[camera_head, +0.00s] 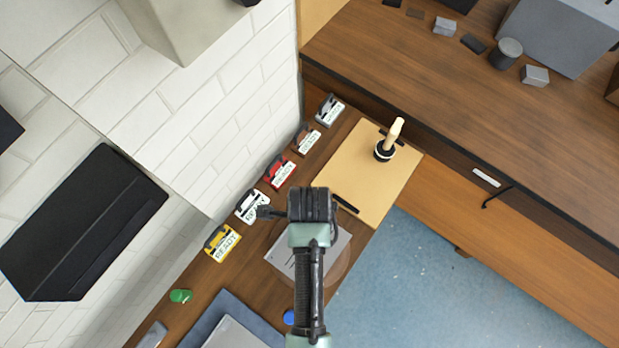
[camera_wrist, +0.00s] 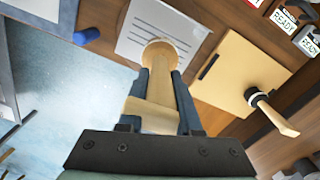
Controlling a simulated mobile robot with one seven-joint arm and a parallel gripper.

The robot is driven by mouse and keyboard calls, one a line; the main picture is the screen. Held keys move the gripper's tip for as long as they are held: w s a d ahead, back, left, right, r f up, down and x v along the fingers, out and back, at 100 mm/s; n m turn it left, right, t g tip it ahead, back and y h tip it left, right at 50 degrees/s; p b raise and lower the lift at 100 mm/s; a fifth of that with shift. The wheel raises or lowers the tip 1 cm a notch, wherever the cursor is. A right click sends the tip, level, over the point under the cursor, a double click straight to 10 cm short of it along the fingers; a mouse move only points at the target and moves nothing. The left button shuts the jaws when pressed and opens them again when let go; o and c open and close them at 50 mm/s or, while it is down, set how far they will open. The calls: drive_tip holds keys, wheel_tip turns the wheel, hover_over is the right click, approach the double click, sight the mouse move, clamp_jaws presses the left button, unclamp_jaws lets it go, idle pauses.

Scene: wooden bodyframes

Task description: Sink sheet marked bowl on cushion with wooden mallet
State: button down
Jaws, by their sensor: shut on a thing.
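My gripper (camera_wrist: 161,100) is shut on a pale wooden tool, the wooden mallet (camera_wrist: 160,62), with its round end pointing away from me. A grey sheet with printed lines (camera_wrist: 150,32) lies ahead, and the mallet's round end overlaps its near edge in the wrist view. I cannot tell the gap between them. In the head view my gripper (camera_head: 310,205) hides part of the sheet (camera_head: 335,255). A brown round shape, perhaps the cushion (camera_head: 347,262), shows at the sheet's right edge. I cannot make out a bowl.
A yellow board (camera_head: 350,185) holds a black-headed mallet with a pale handle (camera_head: 384,151). Several boxes with READY labels (camera_head: 280,171) line the wall. A green object (camera_head: 180,296) and a blue object (camera_wrist: 87,35) lie on the bench. A blue floor is open (camera_head: 430,290).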

drive_tip(key=s+r, duration=0.2)
drive_tip(key=s, duration=0.7)
idle(0.5)
